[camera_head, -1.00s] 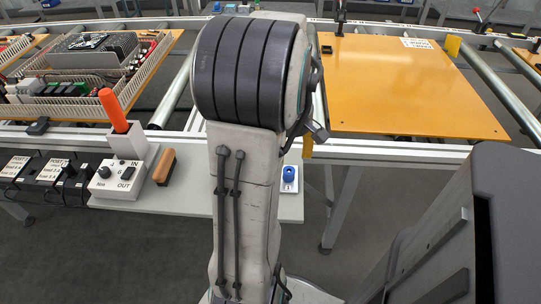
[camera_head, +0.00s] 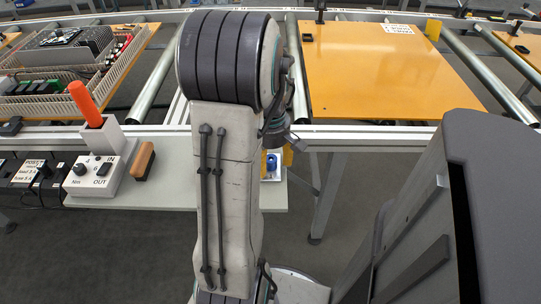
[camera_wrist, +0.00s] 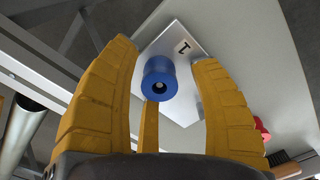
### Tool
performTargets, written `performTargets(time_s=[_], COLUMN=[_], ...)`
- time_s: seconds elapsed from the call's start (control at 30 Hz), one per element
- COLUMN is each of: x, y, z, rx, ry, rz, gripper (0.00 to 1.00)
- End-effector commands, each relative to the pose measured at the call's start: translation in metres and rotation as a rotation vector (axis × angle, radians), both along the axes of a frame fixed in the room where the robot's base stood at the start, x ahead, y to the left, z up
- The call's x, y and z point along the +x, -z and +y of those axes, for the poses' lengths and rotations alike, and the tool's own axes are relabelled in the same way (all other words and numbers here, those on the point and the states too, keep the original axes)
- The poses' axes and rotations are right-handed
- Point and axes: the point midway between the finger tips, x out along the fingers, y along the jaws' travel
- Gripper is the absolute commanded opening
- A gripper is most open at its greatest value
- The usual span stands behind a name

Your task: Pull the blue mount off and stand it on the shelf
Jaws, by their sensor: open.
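In the head view, the blue mount (camera_head: 271,161) shows small and partly hidden beside my arm, at the right end of the grey shelf (camera_head: 235,197). My gripper (camera_wrist: 165,52) is open, its yellow fingers on either side of the mount in the wrist view with gaps to both. Whether the fingers are level with the mount or above it I cannot tell.
Behind runs a conveyor with an orange board (camera_head: 385,70). A conveyor rail passes close to the gripper on the left in the wrist view.

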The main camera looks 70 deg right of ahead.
Motion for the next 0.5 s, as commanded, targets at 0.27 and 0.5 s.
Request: performTargets(time_s=[0.27, 0.5], x=[0.0, 0.0], y=[0.0019, 0.0017], z=[0.0001, 0.0], rx=[0.0, 0.0], ry=[0.0, 0.0], rz=[0.0, 0.0], gripper=[0.56, 0.44])
